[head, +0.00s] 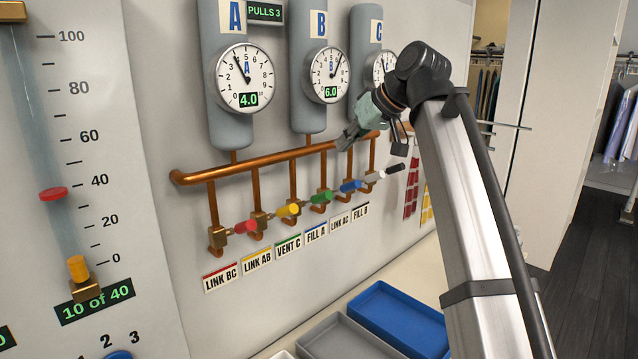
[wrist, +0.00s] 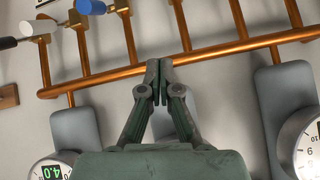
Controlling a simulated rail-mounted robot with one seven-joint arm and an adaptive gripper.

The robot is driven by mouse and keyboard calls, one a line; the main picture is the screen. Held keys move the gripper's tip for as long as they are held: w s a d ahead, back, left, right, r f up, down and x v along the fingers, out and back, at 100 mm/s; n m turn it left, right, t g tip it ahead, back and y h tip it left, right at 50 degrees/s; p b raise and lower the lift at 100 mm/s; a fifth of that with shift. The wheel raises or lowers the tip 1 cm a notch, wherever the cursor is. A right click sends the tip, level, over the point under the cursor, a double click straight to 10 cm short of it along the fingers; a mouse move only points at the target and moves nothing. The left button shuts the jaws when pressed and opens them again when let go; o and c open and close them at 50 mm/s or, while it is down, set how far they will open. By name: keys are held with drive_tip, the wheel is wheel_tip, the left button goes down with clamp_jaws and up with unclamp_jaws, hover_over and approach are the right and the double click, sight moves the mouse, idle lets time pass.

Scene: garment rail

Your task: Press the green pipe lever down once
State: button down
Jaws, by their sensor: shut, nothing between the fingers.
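The green lever does not show in the wrist view. My gripper (head: 347,138) is above and to the right of the green lever, near the long copper pipe (head: 275,159). In the wrist view my gripper (wrist: 158,80) has its fingertips together with nothing between them, in front of that pipe. I cannot tell whether the fingertips touch the pipe.
Red (head: 245,227) and yellow (head: 288,210) levers sit left of the green one; blue (head: 351,186), white (head: 374,177) and black (head: 396,168) levers sit to its right. Gauges and grey tanks are above. A blue tray (head: 405,318) and grey tray (head: 345,340) lie below.

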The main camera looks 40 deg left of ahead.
drive_tip(key=shift+d, duration=0.15)
drive_tip(key=shift+s, duration=0.1)
drive_tip(key=p, duration=0.4)
hover_over(315, 199)
drive_tip(key=w+d, duration=0.1)
drive_tip(key=w, duration=0.1)
drive_tip(key=f, duration=0.9)
drive_tip(key=shift+s+d+f, duration=0.1)
drive_tip(key=shift+s+d, duration=0.1)
drive_tip(key=shift+d+f, duration=0.15)
drive_tip(key=shift+f, duration=0.35)
drive_tip(key=shift+s+f, duration=0.1)
